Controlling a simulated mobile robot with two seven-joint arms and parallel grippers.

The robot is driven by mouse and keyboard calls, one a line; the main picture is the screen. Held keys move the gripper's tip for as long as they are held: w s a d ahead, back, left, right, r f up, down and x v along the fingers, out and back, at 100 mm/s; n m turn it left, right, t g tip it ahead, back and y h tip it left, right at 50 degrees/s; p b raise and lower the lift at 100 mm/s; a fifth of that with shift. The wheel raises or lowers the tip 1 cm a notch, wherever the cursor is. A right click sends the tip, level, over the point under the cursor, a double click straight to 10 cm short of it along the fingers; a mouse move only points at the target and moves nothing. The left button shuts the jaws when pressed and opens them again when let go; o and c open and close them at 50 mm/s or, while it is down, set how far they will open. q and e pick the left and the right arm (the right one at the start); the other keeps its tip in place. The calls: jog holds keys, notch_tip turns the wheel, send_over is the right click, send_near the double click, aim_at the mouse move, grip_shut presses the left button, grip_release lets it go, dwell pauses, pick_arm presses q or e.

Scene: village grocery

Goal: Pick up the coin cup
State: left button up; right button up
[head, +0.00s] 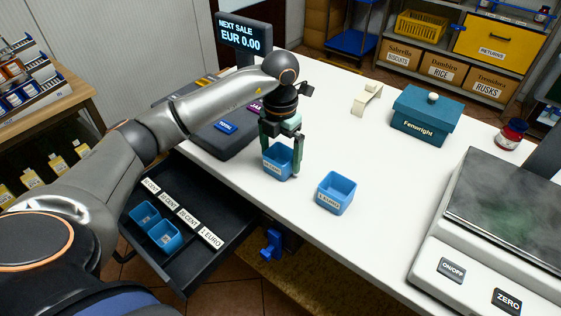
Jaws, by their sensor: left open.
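Several small blue coin cups are in the head view. One blue cup (276,164) stands on the white counter, directly under my left gripper (281,158). The gripper points down with its fingers at the cup's sides and is open. The label on this cup is partly covered and hard to read. A second cup (335,194), whose label seems to read 1 euro, stands on the counter to the right. Two more blue cups, one (144,216) behind the other (163,237), sit in the open drawer (215,262). My right gripper is not in view.
A cash register with a display (243,33) stands behind my left arm. A teal box (426,116), a red-lidded jar (511,134) and a large scale (505,220) are to the right. The counter (385,165) between the cups and the teal box is clear.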

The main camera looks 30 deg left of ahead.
pick_arm(q)
jog(key=shift+f, duration=0.6)
jog(key=c, duration=1.1)
jog(key=shift+r, duration=0.15)
jog(key=shift+c, duration=0.2)
